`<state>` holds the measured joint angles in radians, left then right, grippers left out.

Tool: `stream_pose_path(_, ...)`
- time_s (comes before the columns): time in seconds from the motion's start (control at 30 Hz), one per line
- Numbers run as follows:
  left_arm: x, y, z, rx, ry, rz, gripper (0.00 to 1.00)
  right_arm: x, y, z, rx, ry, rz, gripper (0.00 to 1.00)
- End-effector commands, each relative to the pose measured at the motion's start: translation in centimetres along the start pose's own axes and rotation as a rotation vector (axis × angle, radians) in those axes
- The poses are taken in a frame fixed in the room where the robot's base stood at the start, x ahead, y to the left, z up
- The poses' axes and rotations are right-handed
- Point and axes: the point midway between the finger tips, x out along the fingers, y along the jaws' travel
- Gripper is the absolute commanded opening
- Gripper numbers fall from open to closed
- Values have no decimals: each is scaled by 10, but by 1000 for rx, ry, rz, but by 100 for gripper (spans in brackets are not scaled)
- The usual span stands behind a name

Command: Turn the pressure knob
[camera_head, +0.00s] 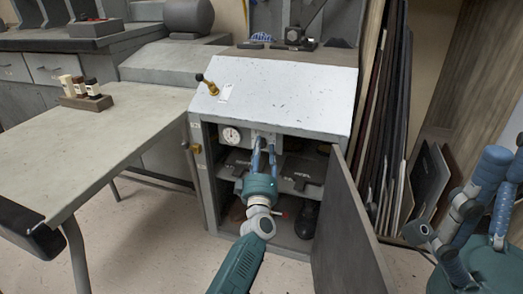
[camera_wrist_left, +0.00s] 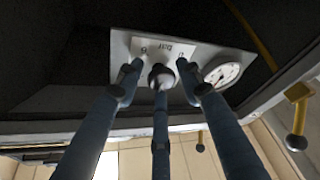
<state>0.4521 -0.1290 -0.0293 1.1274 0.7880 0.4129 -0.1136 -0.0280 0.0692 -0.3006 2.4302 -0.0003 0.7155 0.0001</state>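The pressure knob, a small dark and pale round knob (camera_wrist_left: 161,75), is on a light labelled plate (camera_wrist_left: 150,48) in the left wrist view. A round white pressure gauge (camera_head: 231,135) is beside the plate and also shows in the wrist view (camera_wrist_left: 222,74). My left gripper (camera_head: 263,146) reaches into the open cabinet from the front. In the wrist view its fingers (camera_wrist_left: 161,84) are spread, one each side of the knob and one below it; whether they touch is unclear. My right gripper (camera_head: 465,195) is at the right edge, fingers spread, empty.
The cabinet door (camera_head: 345,235) hangs open right of my left arm. A brass lever (camera_head: 208,84) sits on the sloped top (camera_head: 285,95). A table (camera_head: 90,140) stands left, and boards (camera_head: 385,110) lean at right.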

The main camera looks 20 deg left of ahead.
Motion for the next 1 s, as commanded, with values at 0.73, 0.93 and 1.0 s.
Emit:
stream_pose_path(0.73,-66,0,0,0,1,0,37,0,0,0,0,1,0,100)
stream_pose_path(0.93,-80,1,2,-3,-1,-1,37,0,0,0,0,1,0,100)
stream_pose_path(1.0,-82,1,2,-4,-3,-1,37,0,0,0,0,1,0,100)
